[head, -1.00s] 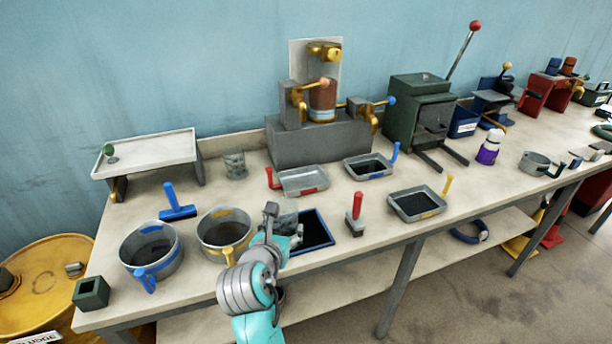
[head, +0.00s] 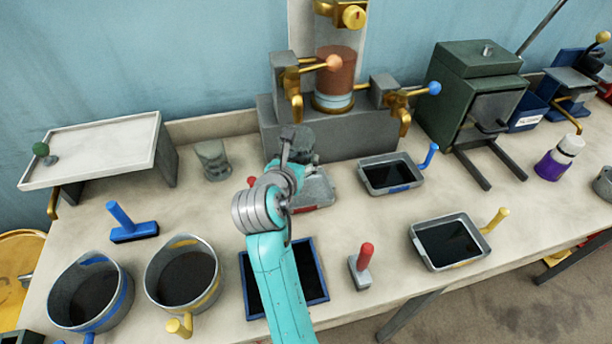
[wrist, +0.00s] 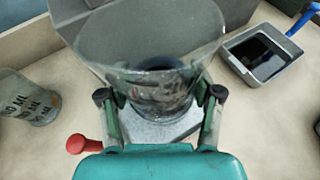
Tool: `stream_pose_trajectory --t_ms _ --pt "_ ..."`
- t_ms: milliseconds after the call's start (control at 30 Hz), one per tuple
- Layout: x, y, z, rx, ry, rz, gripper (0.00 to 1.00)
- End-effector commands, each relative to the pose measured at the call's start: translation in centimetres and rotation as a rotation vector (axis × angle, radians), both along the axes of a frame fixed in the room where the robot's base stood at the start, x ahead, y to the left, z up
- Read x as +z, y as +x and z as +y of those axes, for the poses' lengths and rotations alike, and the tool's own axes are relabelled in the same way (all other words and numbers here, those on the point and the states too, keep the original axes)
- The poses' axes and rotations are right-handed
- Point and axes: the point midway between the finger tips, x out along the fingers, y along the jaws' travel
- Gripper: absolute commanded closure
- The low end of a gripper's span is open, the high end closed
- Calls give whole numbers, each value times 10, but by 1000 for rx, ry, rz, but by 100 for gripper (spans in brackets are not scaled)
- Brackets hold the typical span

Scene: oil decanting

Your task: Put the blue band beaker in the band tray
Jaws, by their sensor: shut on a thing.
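My gripper (head: 287,165) is shut on a clear glass beaker (head: 303,140), which is up in front of the grey dispensing stand. In the wrist view the beaker (wrist: 150,45) is between the two fingers, its wide mouth toward the camera. A dark blue patch shows through its lower part; I cannot tell if this is a band. A grey tray with a red handle (head: 318,190) is partly hidden behind my gripper. A blue-rimmed dark tray (head: 322,290) lies at the front edge, partly covered by my arm. I cannot tell which tray is the band tray.
A second clear beaker (head: 212,160) stands left, with lettering. A blue-handled tray (head: 390,175) and a yellow-handled tray (head: 447,243) are to the right. Blue-banded (head: 92,290) and yellow-banded (head: 183,275) pots stand front left. A red-handled stamp (head: 362,268) is front right.

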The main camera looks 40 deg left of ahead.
Motion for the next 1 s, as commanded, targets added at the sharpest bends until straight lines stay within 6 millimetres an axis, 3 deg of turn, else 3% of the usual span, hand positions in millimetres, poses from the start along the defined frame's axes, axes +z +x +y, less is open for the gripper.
stream_pose_trajectory --t_ms 333,567,800,1000 --pt "-53 0 0 1 -3 2 77" --pt "-68 0 0 -1 -2 1 77" --pt "-98 0 0 0 -3 2 77" --pt "-99 0 0 0 0 0 77"
